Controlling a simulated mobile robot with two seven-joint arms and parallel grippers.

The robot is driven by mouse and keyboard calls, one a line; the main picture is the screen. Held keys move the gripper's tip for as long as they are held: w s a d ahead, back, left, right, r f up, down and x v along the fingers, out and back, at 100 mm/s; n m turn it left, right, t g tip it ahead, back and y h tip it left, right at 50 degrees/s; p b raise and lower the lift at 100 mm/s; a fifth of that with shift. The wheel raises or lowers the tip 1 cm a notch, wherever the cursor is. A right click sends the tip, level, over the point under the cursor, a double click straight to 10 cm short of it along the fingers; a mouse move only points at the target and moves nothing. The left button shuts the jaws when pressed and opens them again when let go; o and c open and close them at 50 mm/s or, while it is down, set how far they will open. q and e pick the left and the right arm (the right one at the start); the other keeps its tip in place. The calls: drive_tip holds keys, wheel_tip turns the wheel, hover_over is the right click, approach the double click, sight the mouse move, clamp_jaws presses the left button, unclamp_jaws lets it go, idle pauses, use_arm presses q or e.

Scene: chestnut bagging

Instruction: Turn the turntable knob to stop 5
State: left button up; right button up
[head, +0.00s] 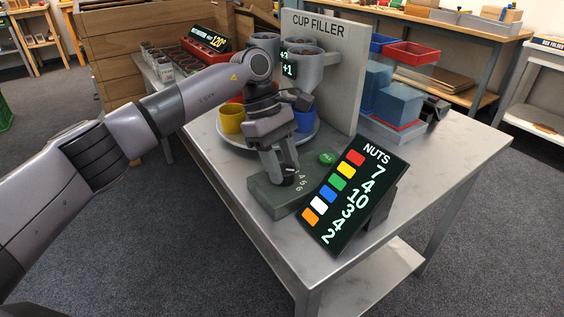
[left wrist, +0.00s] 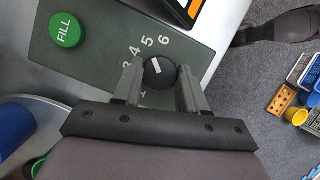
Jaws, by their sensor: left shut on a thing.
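In the left wrist view, my left gripper (left wrist: 160,84) has its two fingers on either side of the round black knob (left wrist: 165,82) and is shut on it. The knob bears a short white mark; I cannot tell exactly which number it points to. The figures 3, 4, 5 and 6 show beside and beyond the knob on the dark green control box (left wrist: 85,45). In the head view, my left gripper (head: 286,178) reaches down onto the control box (head: 262,198), largely hiding the knob. The grey turntable (head: 225,136) carries yellow, blue and red cups. My right gripper is not in view.
A green FILL button (left wrist: 65,30) sits on the box, also visible in the head view (head: 327,158). The NUTS display (head: 355,197) stands close right of the gripper. The CUP FILLER panel (head: 340,75) rises behind. Bare metal table (head: 440,170) lies to the right.

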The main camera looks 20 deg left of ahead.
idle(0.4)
use_arm(q)
drive_tip(key=o, duration=1.1)
drive_tip(key=shift+c, duration=0.2)
drive_tip(key=v, duration=0.7)
drive_tip(key=shift+p, duration=0.4)
